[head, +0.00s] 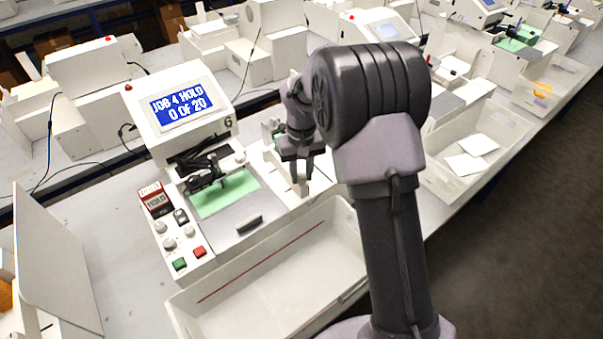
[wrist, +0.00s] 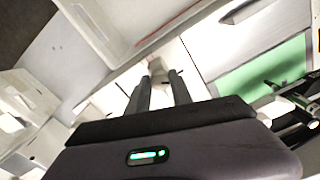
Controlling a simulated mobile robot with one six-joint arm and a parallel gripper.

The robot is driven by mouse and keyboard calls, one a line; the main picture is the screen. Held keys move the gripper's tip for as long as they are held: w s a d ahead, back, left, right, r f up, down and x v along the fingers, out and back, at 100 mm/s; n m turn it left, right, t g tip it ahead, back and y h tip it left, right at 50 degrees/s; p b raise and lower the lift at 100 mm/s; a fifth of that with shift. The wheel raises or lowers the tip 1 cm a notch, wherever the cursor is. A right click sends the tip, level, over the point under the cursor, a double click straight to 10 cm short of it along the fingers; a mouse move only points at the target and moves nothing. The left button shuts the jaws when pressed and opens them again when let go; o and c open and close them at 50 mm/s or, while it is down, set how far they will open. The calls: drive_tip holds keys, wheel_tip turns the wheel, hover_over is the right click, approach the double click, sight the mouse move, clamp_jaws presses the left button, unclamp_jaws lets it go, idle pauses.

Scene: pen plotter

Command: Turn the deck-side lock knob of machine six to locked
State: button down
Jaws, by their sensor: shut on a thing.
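Machine six (head: 228,122) carries the number 6 and a blue screen (head: 180,103) reading "JOB 4 HOLD 0 OF 20". Its deck holds a green sheet (head: 225,195), also seen in the wrist view (wrist: 265,68). My gripper (head: 300,182) points down at the right side of the deck. In the wrist view my gripper (wrist: 160,88) has its fingers close together on a small pale piece, apparently the lock knob (wrist: 155,67). The fingers hide much of it, and I cannot read its setting.
A control panel at the deck's left has several grey knobs (head: 169,243), a green button (head: 180,264), a red button (head: 199,252) and a small HOLD display (head: 155,202). A white tray (head: 180,315) with a red line stands in front. Other machines line the bench behind and right.

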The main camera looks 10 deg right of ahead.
sight(301, 177)
drive_tip(key=m+b, duration=0.1)
drive_tip(key=m, duration=0.4)
drive_tip(key=shift+m, duration=0.3)
drive_tip(key=m+b, duration=0.1)
drive_tip(key=m, duration=0.4)
drive_tip(key=shift+m, duration=0.5)
drive_tip(key=c, duration=1.1)
unclamp_jaws()
drive_tip(key=shift+c, duration=0.2)
wheel_tip(301, 177, up, 18)
drive_tip(key=p, duration=0.4)
drive_tip(key=shift+f, duration=0.25)
